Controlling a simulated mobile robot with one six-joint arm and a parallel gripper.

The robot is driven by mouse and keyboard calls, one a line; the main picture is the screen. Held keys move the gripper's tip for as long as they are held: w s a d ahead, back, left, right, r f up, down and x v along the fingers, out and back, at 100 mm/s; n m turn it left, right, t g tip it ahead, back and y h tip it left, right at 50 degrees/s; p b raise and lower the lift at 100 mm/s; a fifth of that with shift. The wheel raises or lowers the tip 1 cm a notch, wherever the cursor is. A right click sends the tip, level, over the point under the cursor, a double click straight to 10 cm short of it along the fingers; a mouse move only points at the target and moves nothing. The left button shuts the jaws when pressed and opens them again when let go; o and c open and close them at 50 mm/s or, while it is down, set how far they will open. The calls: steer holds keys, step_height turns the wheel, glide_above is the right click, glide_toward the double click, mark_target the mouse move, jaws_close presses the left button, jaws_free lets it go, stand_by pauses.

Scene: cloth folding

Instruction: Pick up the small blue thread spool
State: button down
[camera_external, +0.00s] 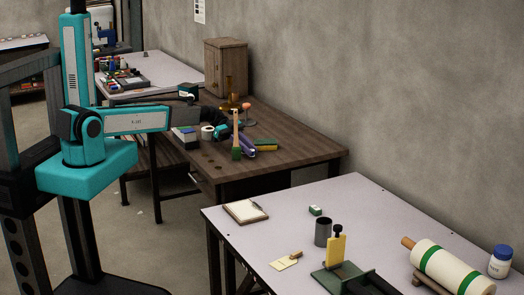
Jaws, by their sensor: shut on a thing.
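My teal arm reaches right from its column to the brown wooden desk (290,148). My gripper (219,134) is low over the desk's left part, small and partly hidden among the objects there. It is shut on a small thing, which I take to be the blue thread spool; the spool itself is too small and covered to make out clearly. I cannot tell whether it touches the desk top or is lifted off it.
A wooden cabinet (226,67) is behind. The desk's right side is clear. A pale table (355,205) stands in front.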

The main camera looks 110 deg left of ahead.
step_height(320, 180, up, 27)
steer(key=b, duration=0.5)
stand_by(0.5)
